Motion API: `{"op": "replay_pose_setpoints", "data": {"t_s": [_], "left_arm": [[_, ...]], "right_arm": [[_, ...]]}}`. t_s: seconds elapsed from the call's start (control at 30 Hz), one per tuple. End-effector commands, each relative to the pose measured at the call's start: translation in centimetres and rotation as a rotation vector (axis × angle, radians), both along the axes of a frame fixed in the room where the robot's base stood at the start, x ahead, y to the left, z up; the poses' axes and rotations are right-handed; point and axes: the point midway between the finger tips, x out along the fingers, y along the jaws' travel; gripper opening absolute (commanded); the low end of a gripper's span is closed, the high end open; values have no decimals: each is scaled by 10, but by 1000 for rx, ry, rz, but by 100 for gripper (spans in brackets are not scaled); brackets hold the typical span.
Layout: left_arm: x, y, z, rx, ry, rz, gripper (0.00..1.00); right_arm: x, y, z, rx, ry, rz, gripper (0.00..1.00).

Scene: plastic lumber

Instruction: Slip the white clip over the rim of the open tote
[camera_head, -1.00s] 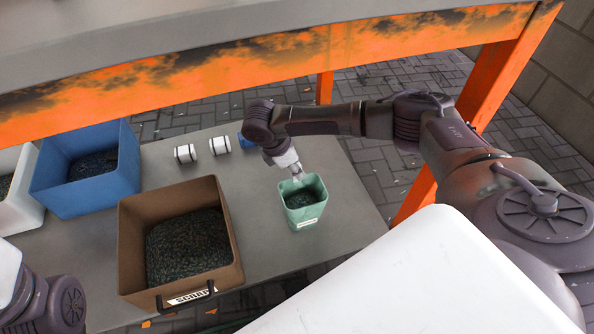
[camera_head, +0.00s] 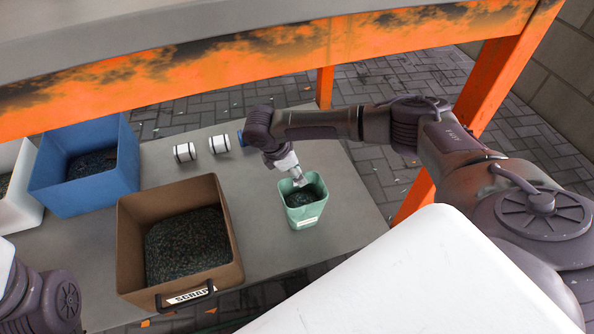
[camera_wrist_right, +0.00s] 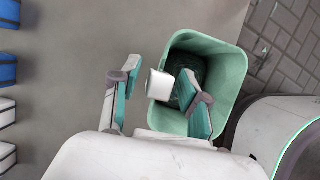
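The open tote is a small pale green bin (camera_head: 301,213) near the right end of the grey table, with dark contents. It also fills the middle of the right wrist view (camera_wrist_right: 232,75). The white clip (camera_wrist_right: 158,85) sits at the tote's left rim in that view; I cannot tell how far it is seated. My right gripper (camera_wrist_right: 160,76) is open, one finger outside the tote and one over its inside. The clip is between the fingers, with gaps visible. In the head view my right gripper (camera_head: 300,180) is at the tote's rim. My left gripper is out of view.
A brown scrap bin (camera_head: 128,235) stands left of the tote, a blue bin (camera_head: 100,190) farther left, a white bin (camera_head: 25,205) at the edge. An orange-edged shelf (camera_head: 240,60) hangs above.

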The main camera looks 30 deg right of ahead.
Motion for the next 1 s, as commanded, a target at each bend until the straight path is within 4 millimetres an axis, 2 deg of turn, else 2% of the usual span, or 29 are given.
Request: {"op": "replay_pose_setpoints", "data": {"t_s": [0.3, 0.43, 0.8, 1.0], "left_arm": [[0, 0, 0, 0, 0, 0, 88], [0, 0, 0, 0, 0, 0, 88], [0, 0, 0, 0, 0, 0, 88], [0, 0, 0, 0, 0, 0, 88]], "right_arm": [[0, 1, 1, 0, 0, 0, 51], [2, 5, 11, 2, -1, 0, 51], [9, 33, 80, 1, -3, 2, 51], [11, 43, 105, 1, 0, 0, 51]]}}
